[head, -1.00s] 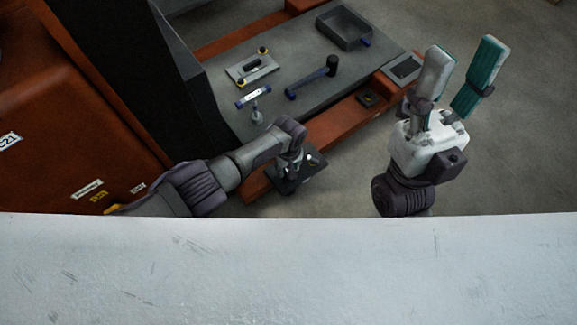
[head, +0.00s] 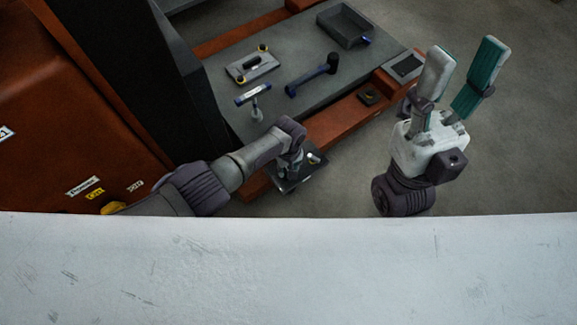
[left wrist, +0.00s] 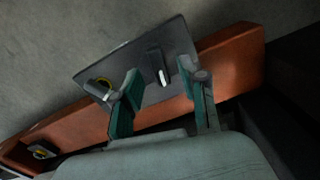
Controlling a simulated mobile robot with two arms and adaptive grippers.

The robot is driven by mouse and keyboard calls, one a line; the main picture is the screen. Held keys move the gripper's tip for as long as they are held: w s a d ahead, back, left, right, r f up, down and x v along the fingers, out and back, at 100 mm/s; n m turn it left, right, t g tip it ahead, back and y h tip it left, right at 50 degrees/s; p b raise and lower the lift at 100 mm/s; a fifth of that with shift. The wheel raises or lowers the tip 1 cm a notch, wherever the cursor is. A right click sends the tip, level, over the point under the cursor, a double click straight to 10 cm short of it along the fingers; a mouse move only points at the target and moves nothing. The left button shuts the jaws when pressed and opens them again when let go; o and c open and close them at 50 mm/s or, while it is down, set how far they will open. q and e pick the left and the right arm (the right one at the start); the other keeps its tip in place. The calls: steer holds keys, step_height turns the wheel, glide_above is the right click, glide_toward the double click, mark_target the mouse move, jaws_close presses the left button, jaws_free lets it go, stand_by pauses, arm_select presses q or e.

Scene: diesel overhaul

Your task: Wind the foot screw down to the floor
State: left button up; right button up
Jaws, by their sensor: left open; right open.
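My left gripper (left wrist: 160,98) is open in the left wrist view, its two teal-padded fingers apart. A dark square plate (left wrist: 110,66) lies beyond the fingers, beside the orange beam. A dark upright part with a pale end (left wrist: 159,66) stands on the plate, between the fingertips in the picture and not gripped. It may be the foot screw; its thread and its gap to the floor cannot be made out. In the head view the plate (head: 291,185) shows under my left wrist, which hides most of that gripper. My right gripper (head: 458,82) is open and empty, fingers up, at the right.
A tall orange housing (head: 60,120) stands left. A pale surface (head: 290,270) fills the foreground. Floor at right is clear.

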arm_select(q)
steer(key=shift+f+b, duration=0.65)
steer(key=shift+f, duration=0.2)
jaws_close()
steer(key=m, duration=0.3)
steer(key=shift+f+m, duration=0.1)
steer(key=shift+m, duration=0.7)
